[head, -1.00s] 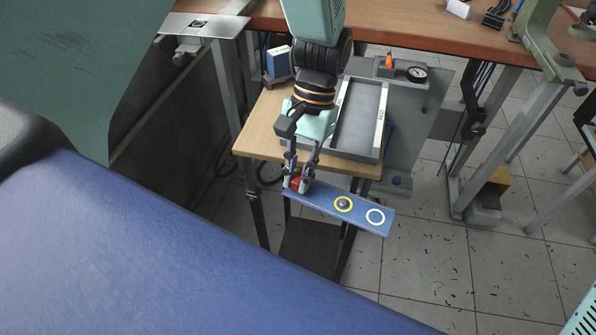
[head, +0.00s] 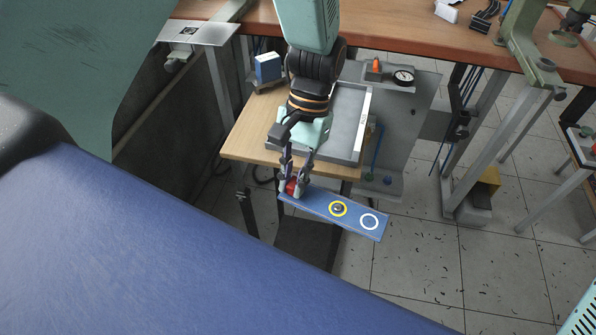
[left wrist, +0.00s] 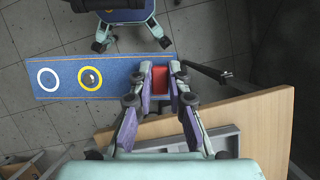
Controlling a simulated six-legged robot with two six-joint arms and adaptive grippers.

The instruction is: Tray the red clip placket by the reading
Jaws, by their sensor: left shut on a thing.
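A blue fabric strip, the placket (head: 353,218), has a red clip (head: 291,187) at its left end, a yellow ring with a dark stud and a white ring. My left gripper (head: 296,188) is shut on the red-clip end and holds the strip out beyond the front edge of the small wooden table. The left wrist view also shows the placket (left wrist: 60,73), the clip (left wrist: 159,77) and the gripper (left wrist: 160,88). The grey tray (head: 345,155) is on the table, partly behind my left arm. The round gauge (head: 403,76) stands behind; its reading is too small to tell.
The small wooden table (head: 238,145) carries the tray. A blue-and-white box (head: 268,68) is at its back left. A long brown bench (head: 400,38) runs behind. Grey tiled floor (head: 410,270) is open at the right, with dark scraps on it.

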